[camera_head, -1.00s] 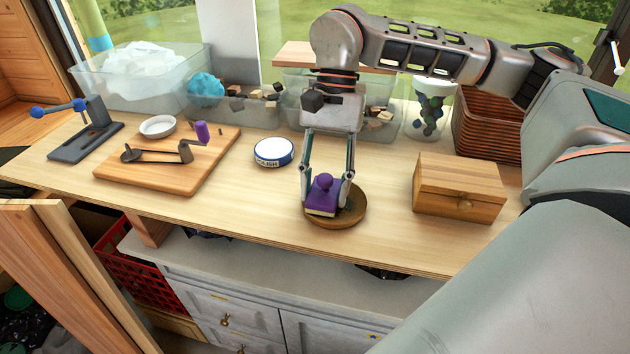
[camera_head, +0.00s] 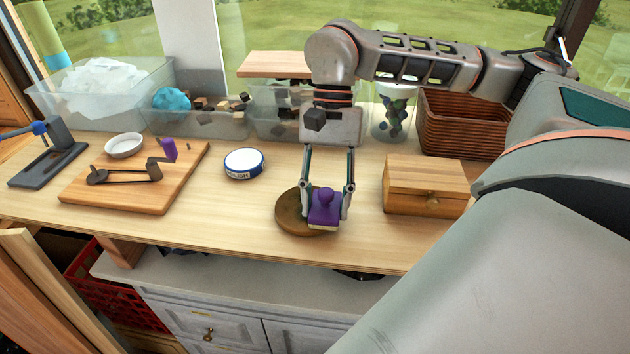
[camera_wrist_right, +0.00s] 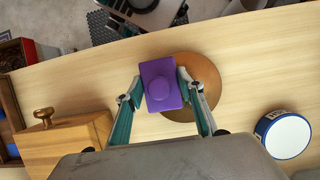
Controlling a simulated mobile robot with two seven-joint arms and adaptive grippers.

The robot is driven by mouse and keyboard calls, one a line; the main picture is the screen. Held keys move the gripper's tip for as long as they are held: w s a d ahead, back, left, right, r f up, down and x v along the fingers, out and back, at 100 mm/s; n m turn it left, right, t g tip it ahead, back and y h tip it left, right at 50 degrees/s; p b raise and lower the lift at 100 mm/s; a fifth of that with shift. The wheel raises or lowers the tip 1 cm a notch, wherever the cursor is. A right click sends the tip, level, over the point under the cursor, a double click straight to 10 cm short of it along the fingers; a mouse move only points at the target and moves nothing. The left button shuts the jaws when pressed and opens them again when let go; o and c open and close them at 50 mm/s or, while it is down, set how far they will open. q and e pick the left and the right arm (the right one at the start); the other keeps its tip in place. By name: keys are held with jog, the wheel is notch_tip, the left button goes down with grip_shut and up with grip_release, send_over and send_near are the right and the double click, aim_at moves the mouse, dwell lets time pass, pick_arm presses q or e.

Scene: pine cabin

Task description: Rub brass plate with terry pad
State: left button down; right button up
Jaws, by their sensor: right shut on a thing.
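The terry pad (camera_head: 326,210) has a purple back with a round knob and a pale underside. My right gripper (camera_head: 328,206) is shut on it, with one finger on each side. It shows from above in the right wrist view (camera_wrist_right: 162,84), between the fingertips (camera_wrist_right: 160,92). The brass plate (camera_head: 290,213) is a round brown-gold disc on the table. The pad is over the plate's right part in the head view; whether it touches is hard to tell. The plate also shows in the wrist view (camera_wrist_right: 205,95), partly covered by the pad. My left gripper is not in view.
A polish tin (camera_head: 244,164) stands left of the plate, and a wooden box with a knob (camera_head: 424,185) stands to the right. A board with a crank (camera_head: 135,190) lies further left. Clear bins (camera_head: 120,95) line the back. The table's front edge is close to the plate.

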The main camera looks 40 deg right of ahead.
aim_at(283, 204)
jog(key=shift+s+d, duration=0.3)
jog(key=shift+s, duration=0.15)
jog(key=shift+f, duration=0.1)
jog(key=shift+a, duration=0.1)
jog(key=shift+w+a+r+p, duration=0.1)
jog(key=shift+w+a+p, duration=0.1)
jog(key=shift+w+a, duration=0.55)
jog(key=shift+w+a+r+p, duration=0.15)
jog(key=shift+w+a, duration=0.35)
jog(key=shift+w, duration=0.55)
jog(key=shift+w+a+f+p, duration=0.1)
jog(key=shift+w+a+p, duration=0.15)
jog(key=shift+w+a, duration=0.9)
jog(key=shift+w, duration=0.35)
jog(key=shift+w+a, duration=0.35)
jog(key=shift+w, duration=0.35)
jog(key=shift+w+d, duration=0.3)
jog(key=shift+d, duration=0.2)
jog(key=shift+w+d, duration=0.3)
jog(key=shift+d, duration=0.2)
jog(key=shift+s+d, duration=0.95)
jog(key=shift+s, duration=0.35)
jog(key=shift+s+d, duration=0.9)
jog(key=shift+s, duration=0.4)
jog(key=shift+s+d, duration=0.95)
jog(key=shift+s, duration=0.35)
